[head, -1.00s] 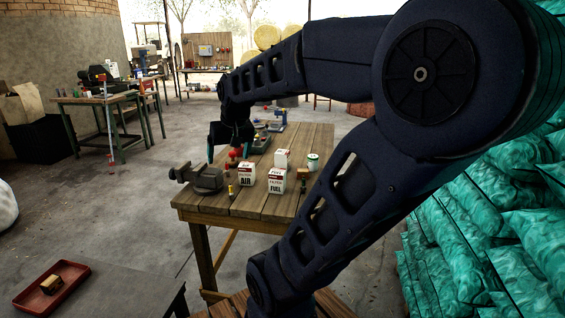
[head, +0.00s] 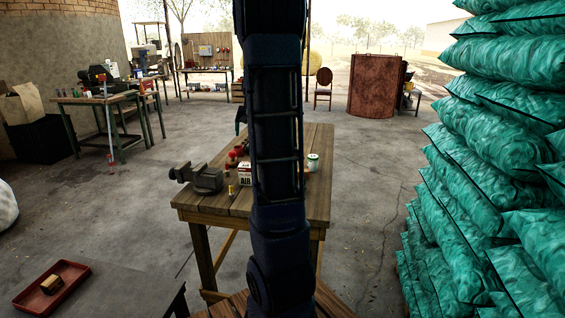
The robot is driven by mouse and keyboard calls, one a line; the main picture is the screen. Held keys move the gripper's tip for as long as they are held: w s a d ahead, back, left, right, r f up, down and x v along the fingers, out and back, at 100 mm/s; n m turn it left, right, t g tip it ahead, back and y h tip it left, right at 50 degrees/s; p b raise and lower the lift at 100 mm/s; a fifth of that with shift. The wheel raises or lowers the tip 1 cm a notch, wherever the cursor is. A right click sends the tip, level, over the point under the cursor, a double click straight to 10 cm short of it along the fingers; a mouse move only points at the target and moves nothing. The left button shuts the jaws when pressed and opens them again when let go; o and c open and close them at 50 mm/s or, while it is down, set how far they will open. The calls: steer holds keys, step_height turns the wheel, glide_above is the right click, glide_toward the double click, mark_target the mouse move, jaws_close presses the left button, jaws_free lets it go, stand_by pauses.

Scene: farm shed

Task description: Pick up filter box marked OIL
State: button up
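No box marked OIL shows now. A white and red filter box marked AIR (head: 244,176) stands on the wooden workbench (head: 215,203), partly covered by my arm. My arm stands upright across the middle of the view and hides the bench behind it, where the earlier view showed a FUEL box and another white box with no readable label. Only a small dark piece, apparently of my gripper (head: 240,116), shows left of my arm above the bench's far part. Its fingers and anything between them are hidden.
A vise (head: 199,177) sits at the bench's left edge, with red items (head: 237,153) behind the AIR box. A white and green tin (head: 312,162) stands right of my arm. Stacked green sacks (head: 470,190) line the right side. Floor left of the bench is open.

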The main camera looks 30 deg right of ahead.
steer(key=w+d+f+m+h, duration=0.1)
steer(key=w+d+f, duration=0.35)
steer(key=d, duration=0.25)
steer(key=w+d+f+m+g+h, duration=0.1)
steer(key=w+d+f, duration=0.2)
steer(key=d+f, duration=0.3)
steer(key=w+d+f+m+h, duration=0.1)
steer(key=w+d+f, duration=0.25)
steer(key=d, duration=0.45)
steer(key=shift+d+r+x, duration=0.1)
steer(key=shift+d+x, duration=0.05)
steer(key=shift+x, duration=1.7)
steer(key=shift+d+r+x, duration=0.1)
steer(key=shift+d+x, duration=0.1)
steer(key=shift+x, duration=1.65)
steer(key=shift+d+x, duration=0.15)
steer(key=shift+x, duration=1.7)
steer(key=shift+w, duration=0.15)
steer(key=c, duration=1.2)
